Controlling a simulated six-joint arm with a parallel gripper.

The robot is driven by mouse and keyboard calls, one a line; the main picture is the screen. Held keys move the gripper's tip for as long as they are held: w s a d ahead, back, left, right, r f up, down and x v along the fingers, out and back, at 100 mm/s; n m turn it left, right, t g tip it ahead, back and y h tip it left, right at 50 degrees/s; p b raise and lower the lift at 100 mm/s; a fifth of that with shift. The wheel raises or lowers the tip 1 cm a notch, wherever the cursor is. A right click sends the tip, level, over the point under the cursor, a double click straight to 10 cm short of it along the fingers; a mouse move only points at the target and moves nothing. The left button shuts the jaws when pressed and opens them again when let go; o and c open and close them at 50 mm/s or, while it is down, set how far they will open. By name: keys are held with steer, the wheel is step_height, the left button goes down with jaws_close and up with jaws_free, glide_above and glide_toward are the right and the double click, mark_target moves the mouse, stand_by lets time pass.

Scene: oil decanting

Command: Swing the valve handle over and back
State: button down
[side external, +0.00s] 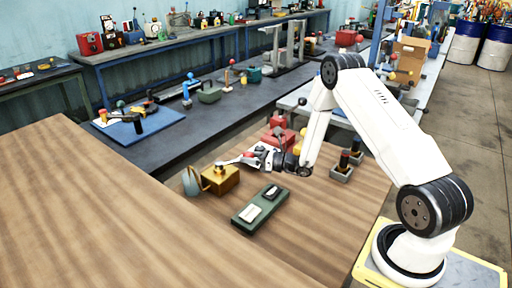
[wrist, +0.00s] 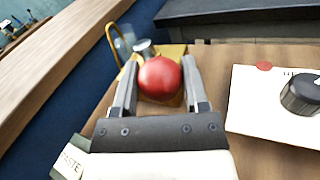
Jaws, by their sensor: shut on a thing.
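The valve is a brass block (side external: 220,181) on the wooden table in the side external view, with a silver fitting on top. In the wrist view its brass body (wrist: 172,52) shows behind a red ball knob, the valve handle's end (wrist: 159,78). My gripper (wrist: 160,66) has one finger on each side of the red knob and is shut on it. In the side external view my gripper (side external: 240,160) reaches in from the right, just above the block. The handle's lever is mostly hidden there by my fingers.
A grey-green jug (side external: 191,183) stands close left of the valve; its brass handle shows in the wrist view (wrist: 112,42). A green box with pale labels (side external: 261,205) lies in front. Red items (side external: 281,122) and black-knobbed blocks (side external: 343,171) stand behind and right. The left tabletop is clear.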

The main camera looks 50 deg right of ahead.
steer(key=shift+s+a+f+m+h, duration=0.1)
steer(key=shift+s+a+m+h, duration=0.25)
steer(key=shift+a+h, duration=0.25)
steer(key=shift+s+a+r+m+t+h, duration=0.1)
steer(key=shift+s+a+m+t+h, duration=0.15)
steer(key=shift+a+m+h, duration=0.35)
steer(key=shift+s+a+r+m+t+h, duration=0.1)
steer(key=shift+s+a+m+t+h, duration=0.15)
steer(key=shift+a+h, duration=0.35)
steer(key=shift+s+a+m+t+h, duration=0.1)
steer(key=shift+a+m+t+h, duration=0.1)
steer(key=shift+a+m+h, duration=0.45)
steer(key=shift+d+h, duration=0.3)
steer(key=shift+h, duration=0.05)
steer(key=shift+r, duration=0.1)
steer(key=shift+c, duration=0.5)
jaws_free()
steer(key=shift+d, duration=0.1)
steer(key=shift+s, duration=0.15)
